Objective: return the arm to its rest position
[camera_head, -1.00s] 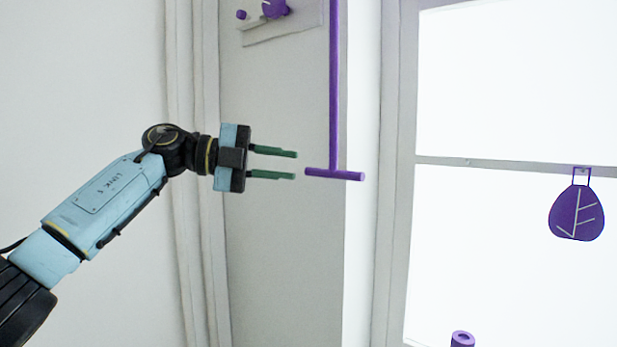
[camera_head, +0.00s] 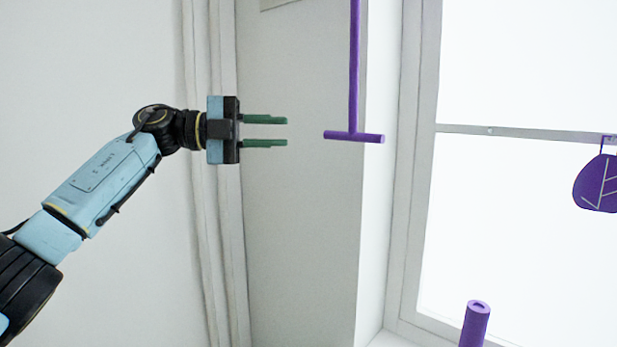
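My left gripper (camera_head: 287,132) is at the end of a light-blue and black arm that comes in from the left. Its two green fingers point right, parallel and apart, with nothing between them. It is in mid-air. In the picture, a purple T-shaped bar (camera_head: 354,136) hangs to the right of the fingertips, with a clear gap between them. My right gripper does not show.
A bright window (camera_head: 530,70) with a grey crossbar fills the right side. A purple leaf-shaped piece (camera_head: 597,184) hangs there, partly cut off. A purple cylinder (camera_head: 476,322) stands at the lower right. Pale wall surrounds the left arm.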

